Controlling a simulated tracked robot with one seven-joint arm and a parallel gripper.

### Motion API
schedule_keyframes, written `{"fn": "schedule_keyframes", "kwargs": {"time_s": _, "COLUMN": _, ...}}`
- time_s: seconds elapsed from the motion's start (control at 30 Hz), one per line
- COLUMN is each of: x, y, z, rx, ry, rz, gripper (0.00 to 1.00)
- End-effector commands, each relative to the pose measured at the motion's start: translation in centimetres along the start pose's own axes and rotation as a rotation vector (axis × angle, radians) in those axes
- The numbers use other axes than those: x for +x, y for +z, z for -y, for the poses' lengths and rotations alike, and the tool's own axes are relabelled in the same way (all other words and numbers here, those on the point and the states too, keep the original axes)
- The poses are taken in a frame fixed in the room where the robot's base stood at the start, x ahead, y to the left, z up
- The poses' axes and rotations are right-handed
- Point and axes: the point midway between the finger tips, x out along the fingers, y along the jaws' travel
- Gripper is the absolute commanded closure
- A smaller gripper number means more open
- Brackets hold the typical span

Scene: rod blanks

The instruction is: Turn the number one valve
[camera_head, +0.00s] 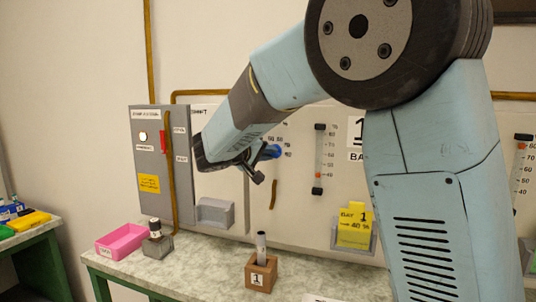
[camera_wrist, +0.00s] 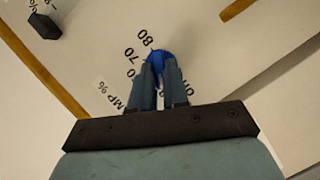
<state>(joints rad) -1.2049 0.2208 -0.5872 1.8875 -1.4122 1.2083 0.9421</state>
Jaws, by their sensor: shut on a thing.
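The number one valve is a blue knob on the white wall panel, with a printed percent dial around it. In the head view part of the blue knob (camera_head: 270,152) shows at the end of my gripper (camera_head: 254,166). In the wrist view the knob (camera_wrist: 159,57) sits between the fingertips of my gripper (camera_wrist: 161,75), which is shut on it. The numbers 70 and 80 show beside the knob. Most of the knob is hidden by the fingers, so I cannot tell its exact setting. A large "1" with "BAY" lettering (camera_head: 356,135) marks the panel.
A slider gauge (camera_head: 319,160) is right of the valve. A yellow bay card (camera_head: 354,222) reads Bay 1 and 40 %. A wooden block (camera_head: 261,273) marked 1 holds a rod (camera_head: 261,245) on the bench.

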Motion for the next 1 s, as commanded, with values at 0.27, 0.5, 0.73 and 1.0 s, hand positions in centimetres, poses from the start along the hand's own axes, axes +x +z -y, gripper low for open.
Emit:
{"fn": "schedule_keyframes", "kwargs": {"time_s": 0.27, "x": 0.06, "y": 0.14, "z": 0.36, "rx": -0.116, "ry": 0.045, "rz": 0.003, "gripper": 1.00}}
{"fn": "schedule_keyframes", "kwargs": {"time_s": 0.5, "x": 0.10, "y": 0.23, "z": 0.66, "rx": -0.294, "ry": 0.117, "rz": 0.004, "gripper": 1.00}}
{"fn": "schedule_keyframes", "kwargs": {"time_s": 0.73, "x": 0.08, "y": 0.30, "z": 0.87, "rx": -0.458, "ry": 0.183, "rz": 0.003, "gripper": 1.00}}
{"fn": "schedule_keyframes", "kwargs": {"time_s": 1.0, "x": 0.08, "y": 0.40, "z": 1.05, "rx": -0.593, "ry": 0.238, "rz": 0.002, "gripper": 1.00}}
